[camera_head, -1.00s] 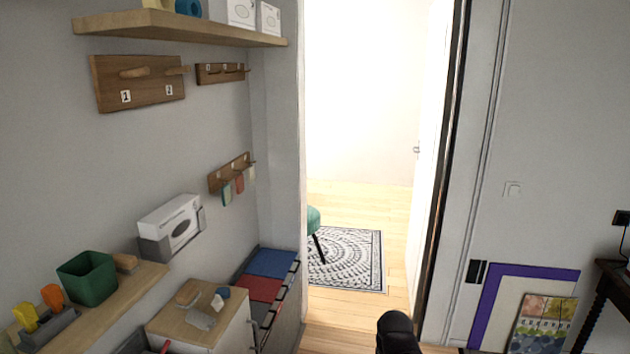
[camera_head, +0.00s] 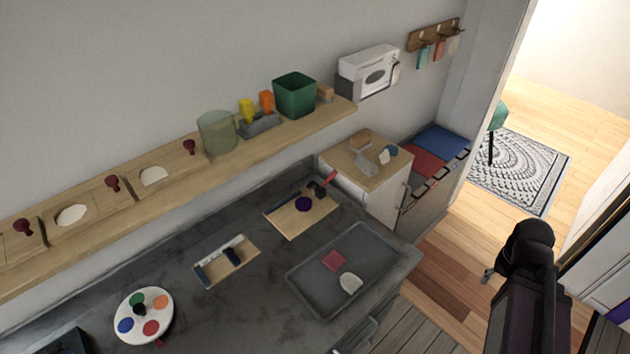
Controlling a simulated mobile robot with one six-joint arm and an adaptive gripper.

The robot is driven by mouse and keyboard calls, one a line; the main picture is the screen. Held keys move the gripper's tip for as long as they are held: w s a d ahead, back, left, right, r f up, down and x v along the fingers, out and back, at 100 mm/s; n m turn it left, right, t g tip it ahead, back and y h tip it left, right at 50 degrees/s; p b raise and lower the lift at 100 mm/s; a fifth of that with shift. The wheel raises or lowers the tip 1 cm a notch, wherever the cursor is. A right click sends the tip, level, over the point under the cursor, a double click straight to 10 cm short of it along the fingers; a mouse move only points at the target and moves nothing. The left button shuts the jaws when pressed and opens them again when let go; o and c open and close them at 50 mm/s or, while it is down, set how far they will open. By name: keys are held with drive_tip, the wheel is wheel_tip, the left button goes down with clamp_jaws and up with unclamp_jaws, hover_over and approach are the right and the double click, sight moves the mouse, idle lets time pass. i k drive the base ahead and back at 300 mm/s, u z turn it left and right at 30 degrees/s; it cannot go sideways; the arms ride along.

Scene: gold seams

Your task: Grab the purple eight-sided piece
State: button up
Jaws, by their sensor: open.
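A small dark purple piece (camera_head: 303,204) lies on a light wooden board (camera_head: 291,222) on the dark grey counter, near the counter's back right. It is too small for me to count its sides. A red-handled tool with a dark head (camera_head: 322,189) lies beside it at the board's upper right. A black part of my arm stands at the lower right, over the floor and apart from the counter. My gripper is not in view.
A grey tray (camera_head: 309,283) holds a pink piece (camera_head: 333,261) and a whitish piece (camera_head: 351,283). A second board (camera_head: 213,279) and a round paint palette (camera_head: 146,332) lie to the left. A shelf (camera_head: 170,201) with a green bin (camera_head: 294,95) runs above the counter.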

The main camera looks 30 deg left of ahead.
sight(302, 203)
drive_tip(key=z, duration=1.45)
drive_tip(key=k, duration=0.05)
drive_tip(key=u, duration=2.75)
